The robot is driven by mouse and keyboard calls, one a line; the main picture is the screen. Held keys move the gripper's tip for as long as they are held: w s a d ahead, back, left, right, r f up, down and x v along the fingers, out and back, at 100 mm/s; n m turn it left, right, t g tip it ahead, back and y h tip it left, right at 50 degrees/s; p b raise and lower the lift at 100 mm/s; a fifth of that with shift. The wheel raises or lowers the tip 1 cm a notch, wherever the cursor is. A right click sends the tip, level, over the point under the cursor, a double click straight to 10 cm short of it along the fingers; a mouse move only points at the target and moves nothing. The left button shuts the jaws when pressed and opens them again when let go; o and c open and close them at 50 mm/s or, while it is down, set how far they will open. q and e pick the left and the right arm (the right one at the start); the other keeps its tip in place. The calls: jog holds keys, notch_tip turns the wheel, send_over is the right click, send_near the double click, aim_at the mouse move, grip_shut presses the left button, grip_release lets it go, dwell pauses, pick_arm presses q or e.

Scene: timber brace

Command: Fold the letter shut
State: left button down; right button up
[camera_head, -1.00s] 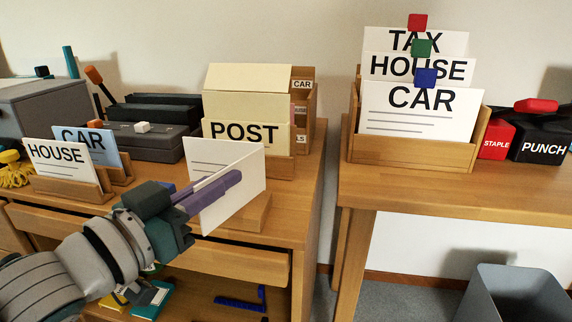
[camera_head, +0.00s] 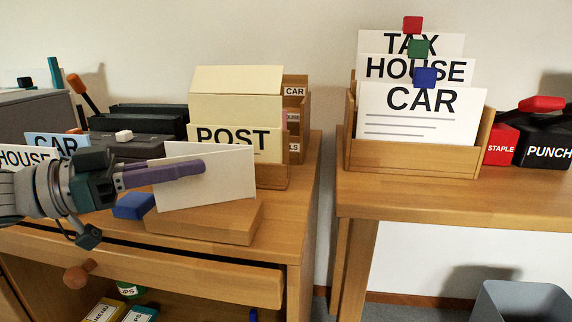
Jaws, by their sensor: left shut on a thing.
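The letter (camera_head: 228,192) is a white folded sheet standing on a low wooden block (camera_head: 215,222) on the left desk. Its blank outer panel faces me, and part of another panel shows above and behind it. My left gripper (camera_head: 196,168) reaches in from the left with purple fingers. It is shut on the letter near its upper left, with one finger across the face towards me. The other fingertip is hidden. The inner side of the letter is also hidden. My right gripper is not in view.
A POST holder (camera_head: 237,143) stands close behind the letter. A blue block (camera_head: 133,206) sits beside the wooden block. HOUSE and CAR cards are at the far left. A letter rack (camera_head: 415,158) stands on the right desk. A gap separates the desks.

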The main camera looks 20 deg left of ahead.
pick_arm(q)
jog(key=shift+w+a+f, duration=0.15)
jog(key=shift+w+a, duration=0.15)
jog(key=shift+a, duration=0.15)
dwell(0.4)
jog(key=c, duration=1.3)
grip_release()
jog(key=shift+o, duration=1.2)
jog(key=shift+w, duration=0.3)
jog(key=shift+s, duration=0.25)
jog(key=p+v, duration=0.1)
jog(key=v, duration=0.8)
jog(key=shift+s+a, duration=0.25)
jog(key=shift+c, duration=0.2)
